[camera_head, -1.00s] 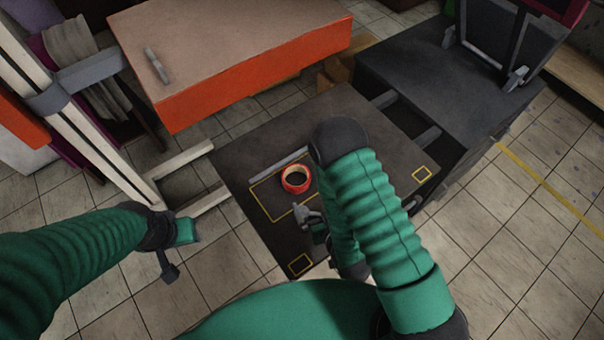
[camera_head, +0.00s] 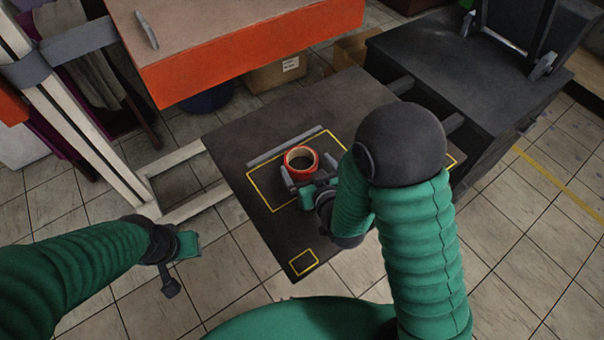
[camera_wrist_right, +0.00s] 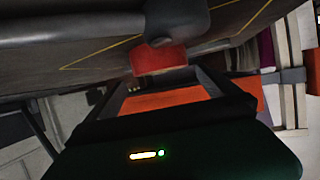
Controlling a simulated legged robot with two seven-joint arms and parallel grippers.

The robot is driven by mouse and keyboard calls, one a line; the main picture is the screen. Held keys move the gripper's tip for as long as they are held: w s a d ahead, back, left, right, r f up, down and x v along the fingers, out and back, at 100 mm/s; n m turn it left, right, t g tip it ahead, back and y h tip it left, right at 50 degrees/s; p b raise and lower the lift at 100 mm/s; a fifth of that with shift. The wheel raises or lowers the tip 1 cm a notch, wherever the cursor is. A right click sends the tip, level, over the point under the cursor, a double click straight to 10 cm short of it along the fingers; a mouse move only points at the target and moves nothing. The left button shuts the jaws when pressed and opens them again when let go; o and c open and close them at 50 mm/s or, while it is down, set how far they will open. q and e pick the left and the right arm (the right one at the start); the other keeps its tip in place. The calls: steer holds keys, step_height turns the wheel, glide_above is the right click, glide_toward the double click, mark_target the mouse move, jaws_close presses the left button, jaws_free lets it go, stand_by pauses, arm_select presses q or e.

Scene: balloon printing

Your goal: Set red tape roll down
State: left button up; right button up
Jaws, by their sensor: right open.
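The red tape roll (camera_head: 301,159) lies flat on the dark table (camera_head: 270,126), inside the larger yellow outline and beside a grey bar. My right gripper (camera_head: 303,178) is open at the near side of the roll, its fingers pointing at it. Whether they touch the roll is not clear. In the right wrist view the red roll (camera_wrist_right: 158,60) shows just ahead of the gripper, partly covered by a dark part. My left gripper (camera_head: 182,262) hangs over the floor left of the table, away from the roll; its jaw opening is unclear.
An orange-sided bench (camera_head: 250,52) stands behind the table. A dark cabinet (camera_head: 470,75) adjoins at the right. A white frame (camera_head: 90,150) stands at the left. A small yellow square (camera_head: 303,262) marks the table's bare near corner.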

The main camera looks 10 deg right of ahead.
mark_target(296, 152)
steer(key=shift+w+a+f+b, duration=0.15)
steer(key=shift+a+f+b, duration=0.15)
steer(key=shift+b, duration=0.4)
steer(key=shift+w, duration=0.2)
steer(key=x, duration=0.2)
steer(key=b+x, duration=0.1)
steer(key=x, duration=0.1)
steer(key=shift+d+f, duration=0.2)
steer(key=shift+f, duration=0.15)
steer(key=shift+w+f, duration=0.1)
steer(key=shift+w, duration=0.15)
arm_select(q)
steer(key=x, duration=0.2)
steer(key=s+x, duration=0.1)
steer(key=x, duration=0.1)
steer(key=shift+w+a+f, duration=0.1)
steer(key=shift+f, duration=0.2)
arm_select(e)
steer(key=shift+s+a, duration=0.1)
steer(key=shift+a, duration=0.05)
steer(key=c, duration=1.5)
steer(key=shift+o, duration=0.2)
steer(key=shift+r, duration=0.2)
